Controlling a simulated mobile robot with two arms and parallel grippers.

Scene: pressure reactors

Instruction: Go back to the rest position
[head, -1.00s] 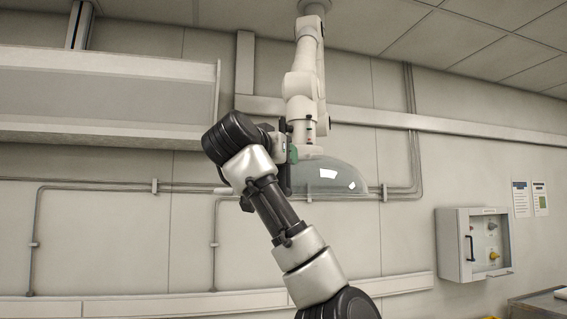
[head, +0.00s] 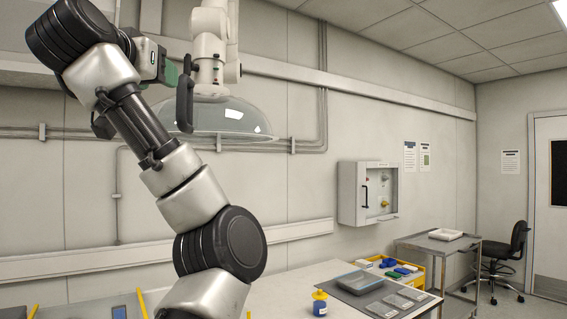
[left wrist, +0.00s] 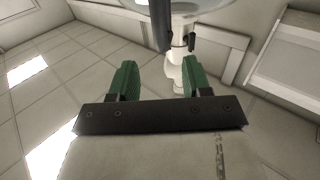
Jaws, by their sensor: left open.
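My left arm rises from the bottom of the head view to the upper left. Its gripper (head: 178,88) is raised high, seen side-on in front of the wall and the dome lamp. In the left wrist view the two green fingers of this gripper (left wrist: 162,80) stand well apart, with nothing between them. My right gripper is not in view.
The clear dome lamp (head: 220,118) hangs from a white ceiling arm just behind my left gripper; their gap is unclear. Below is a bench (head: 280,297) with a blue bottle (head: 320,303), a grey mat and a yellow tray (head: 415,276). A cart (head: 440,246) and chair (head: 505,255) stand at the right.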

